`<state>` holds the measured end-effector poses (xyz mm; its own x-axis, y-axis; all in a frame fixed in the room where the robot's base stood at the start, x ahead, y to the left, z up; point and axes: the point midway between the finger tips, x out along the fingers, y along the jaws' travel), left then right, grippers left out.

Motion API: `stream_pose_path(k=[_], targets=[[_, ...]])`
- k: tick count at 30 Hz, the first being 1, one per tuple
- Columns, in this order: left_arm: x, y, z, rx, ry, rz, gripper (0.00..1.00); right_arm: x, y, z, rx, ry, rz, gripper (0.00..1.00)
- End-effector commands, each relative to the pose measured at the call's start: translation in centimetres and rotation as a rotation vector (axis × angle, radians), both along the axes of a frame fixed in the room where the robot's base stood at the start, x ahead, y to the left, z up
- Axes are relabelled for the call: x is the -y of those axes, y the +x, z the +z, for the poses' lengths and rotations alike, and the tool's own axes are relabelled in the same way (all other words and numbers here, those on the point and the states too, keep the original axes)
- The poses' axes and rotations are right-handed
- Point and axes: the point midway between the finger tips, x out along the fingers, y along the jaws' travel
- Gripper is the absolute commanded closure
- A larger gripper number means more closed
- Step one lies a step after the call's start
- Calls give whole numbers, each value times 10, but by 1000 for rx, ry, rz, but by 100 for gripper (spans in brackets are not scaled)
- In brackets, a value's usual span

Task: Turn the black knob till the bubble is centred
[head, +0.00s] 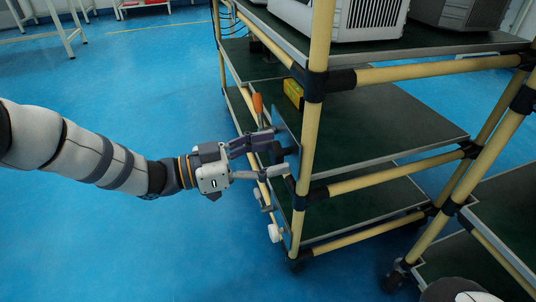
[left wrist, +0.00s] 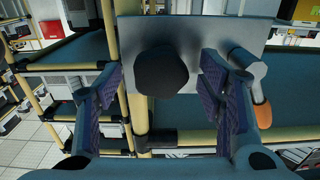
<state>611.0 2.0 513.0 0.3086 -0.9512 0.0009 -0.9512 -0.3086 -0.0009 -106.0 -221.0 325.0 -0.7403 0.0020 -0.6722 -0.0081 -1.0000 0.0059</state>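The black knob (left wrist: 161,72) sits on a grey metal plate (left wrist: 215,42) fixed to a rack post. In the left wrist view it is straight ahead, between the fingers. My left gripper (head: 272,154) is open around the knob, one finger on each side, with a visible gap on both sides. In the head view the knob is mostly hidden by the fingers. A yellow block (head: 293,93), perhaps the level, lies on the middle shelf behind the post. I cannot make out a bubble. My right gripper is not in view.
An orange-handled lever (left wrist: 262,112) is on the plate beside the right finger; its handle stands upright in the head view (head: 257,103). The rack post (head: 313,100) is just beyond the plate. A grey-white instrument (head: 345,18) stands on the top shelf. Blue floor (head: 110,245) is clear at left.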

Motion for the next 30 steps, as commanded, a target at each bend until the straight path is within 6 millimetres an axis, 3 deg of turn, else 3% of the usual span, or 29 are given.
stream_pose_path(k=[1,6,17,30], targets=[[0,0,0,0,0,0,51,0,0,0,0,0,0,54],[0,0,0,-1,0,1,86,0,0,0,0,0,0,54],[-1,0,0,48,19,1,86,0,1,2,5,-1,-1,54],[0,-1,1,382,127,-1,86,-1,7,12,34,-2,-4,54]])
